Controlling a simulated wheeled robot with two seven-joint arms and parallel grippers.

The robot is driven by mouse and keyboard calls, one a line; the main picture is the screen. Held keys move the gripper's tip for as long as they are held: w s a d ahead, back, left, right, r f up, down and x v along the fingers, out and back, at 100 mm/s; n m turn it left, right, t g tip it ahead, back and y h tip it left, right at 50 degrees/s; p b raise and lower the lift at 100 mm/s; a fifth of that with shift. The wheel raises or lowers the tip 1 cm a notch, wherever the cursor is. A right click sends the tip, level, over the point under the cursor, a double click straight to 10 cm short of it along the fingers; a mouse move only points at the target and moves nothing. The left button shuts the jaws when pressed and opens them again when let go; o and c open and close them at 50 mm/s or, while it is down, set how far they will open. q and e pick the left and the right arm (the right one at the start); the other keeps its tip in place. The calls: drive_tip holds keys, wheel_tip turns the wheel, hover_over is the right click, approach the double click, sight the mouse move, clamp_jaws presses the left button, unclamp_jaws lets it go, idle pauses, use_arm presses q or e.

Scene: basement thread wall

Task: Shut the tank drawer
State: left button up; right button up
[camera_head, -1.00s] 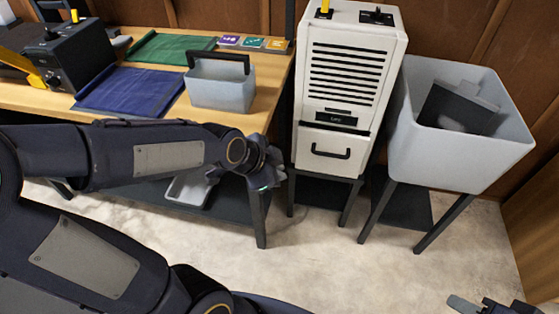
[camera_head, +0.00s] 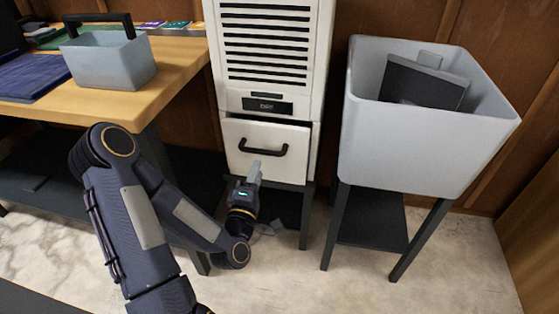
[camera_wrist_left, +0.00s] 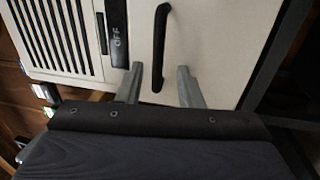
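The tank drawer (camera_head: 240,134) is the white lower front of the tall white unit, with a black bar handle (camera_head: 277,153). It stands a little proud of the unit, with a thin dark gap along its top edge. My left gripper (camera_head: 254,170) is just in front of the drawer's lower part, below the handle. In the left wrist view its two grey fingers (camera_wrist_left: 160,68) are apart, with one end of the handle (camera_wrist_left: 160,40) showing between them. Whether they touch the drawer front (camera_wrist_left: 215,40) is unclear. My right gripper is out of view.
The white unit (camera_head: 268,50) has dark vents and stands on a dark stand. A grey bin (camera_head: 420,140) with a dark object inside stands right of it. A wooden workbench (camera_head: 150,100) with a grey caddy (camera_head: 110,62) is at left. Floor (camera_head: 300,285) in front is clear.

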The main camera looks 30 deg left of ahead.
sight(262, 152)
use_arm(q)
drive_tip(key=shift+n, duration=0.3)
drive_tip(key=x, duration=0.7)
drive_tip(key=shift+w+a+r, duration=0.15)
drive_tip(key=shift+w+a, duration=0.1)
drive_tip(key=shift+w, duration=0.05)
clamp_jaws()
